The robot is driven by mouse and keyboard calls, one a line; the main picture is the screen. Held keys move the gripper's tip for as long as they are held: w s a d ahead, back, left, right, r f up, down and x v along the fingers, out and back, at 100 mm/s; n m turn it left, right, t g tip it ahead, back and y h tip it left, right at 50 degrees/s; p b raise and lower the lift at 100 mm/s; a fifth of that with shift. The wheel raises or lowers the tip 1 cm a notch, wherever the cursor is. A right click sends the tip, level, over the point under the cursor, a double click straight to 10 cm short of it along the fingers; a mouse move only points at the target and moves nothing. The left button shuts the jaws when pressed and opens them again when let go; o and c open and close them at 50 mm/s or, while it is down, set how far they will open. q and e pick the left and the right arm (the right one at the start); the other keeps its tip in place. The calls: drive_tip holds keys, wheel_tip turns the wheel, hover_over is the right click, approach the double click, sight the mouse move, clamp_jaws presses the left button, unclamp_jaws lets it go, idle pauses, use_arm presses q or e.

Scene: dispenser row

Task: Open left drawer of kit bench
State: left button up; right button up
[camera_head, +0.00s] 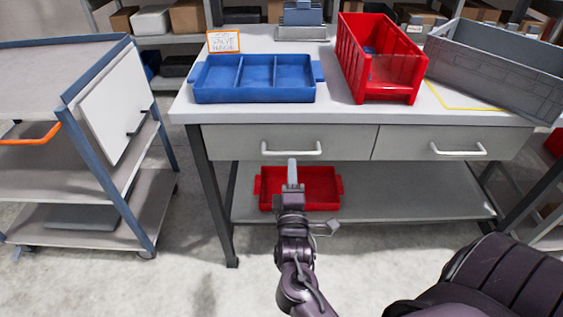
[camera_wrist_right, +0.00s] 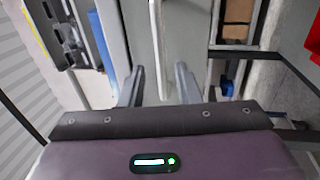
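The kit bench (camera_head: 460,112) has two drawers side by side, both shut. The left drawer (camera_head: 345,138) has a grey front and a white bar handle (camera_head: 291,151). My right gripper (camera_head: 292,172) is in front of this handle in the head view and overlaps its lower edge. In the right wrist view, my right gripper (camera_wrist_right: 160,82) has its fingers apart. The white handle (camera_wrist_right: 155,30) lies ahead, in line with the gap; I cannot tell whether it is between the fingers or touched. The right drawer (camera_head: 410,145) has a similar handle. My left gripper is out of view.
A blue divided tray (camera_head: 254,97), a red bin (camera_head: 378,80) and a grey crate (camera_head: 500,65) stand on the bench top. A red tray (camera_head: 263,203) sits on the lower shelf behind my right arm. A cart (camera_head: 90,75) stands left, with floor between it and the bench.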

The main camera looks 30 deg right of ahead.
sight(291, 152)
drive_tip(key=x, duration=0.6)
drive_tip(key=shift+c, duration=0.4)
drive_tip(key=shift+a, duration=0.1)
clamp_jaws()
